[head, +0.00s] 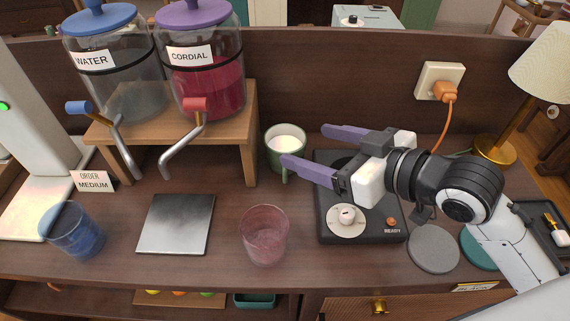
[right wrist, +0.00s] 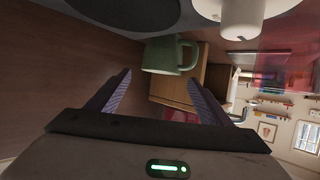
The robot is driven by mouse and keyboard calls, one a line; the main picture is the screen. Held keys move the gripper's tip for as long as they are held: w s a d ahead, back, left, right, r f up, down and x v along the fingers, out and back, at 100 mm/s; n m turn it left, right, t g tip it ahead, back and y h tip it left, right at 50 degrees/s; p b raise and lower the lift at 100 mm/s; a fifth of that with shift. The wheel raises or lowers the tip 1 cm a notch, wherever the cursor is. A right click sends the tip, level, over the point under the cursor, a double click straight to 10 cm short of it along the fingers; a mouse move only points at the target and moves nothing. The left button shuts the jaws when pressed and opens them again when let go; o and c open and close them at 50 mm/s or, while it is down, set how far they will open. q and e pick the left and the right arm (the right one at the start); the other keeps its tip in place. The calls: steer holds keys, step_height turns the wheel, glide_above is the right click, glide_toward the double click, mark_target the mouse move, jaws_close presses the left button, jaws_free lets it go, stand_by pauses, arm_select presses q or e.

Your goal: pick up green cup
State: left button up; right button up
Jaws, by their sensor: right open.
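The green cup (head: 287,150) stands on the counter in the middle of the head view, with something white inside and its handle toward the front. In the right wrist view the green cup (right wrist: 162,56) lies ahead, beyond the gap between the fingers. My right gripper (head: 308,152) is open and empty, with its purple fingers spread and pointing left toward the cup. The front finger's tip overlaps the cup's right side in the head view; I cannot tell whether it touches. My left gripper is not in view.
A black hot plate (head: 333,232) with a dial is under my right gripper. A pink glass (head: 265,236), a metal plate (head: 176,224) and a blue glass (head: 73,230) are along the front. The wooden dispenser stand (head: 250,135) is left of the cup. A lamp (head: 494,150) stands right.

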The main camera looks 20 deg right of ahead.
mark_target(294, 141)
steer(key=shift+w+a+f, duration=0.1)
steer(key=shift+w+a, duration=0.15)
steer(key=shift+w, duration=0.2)
steer(key=x, duration=0.4)
steer(key=shift+w+a+f, duration=0.1)
steer(key=shift+w+a, duration=0.05)
steer(key=shift+a, duration=0.05)
steer(key=c, duration=1.5)
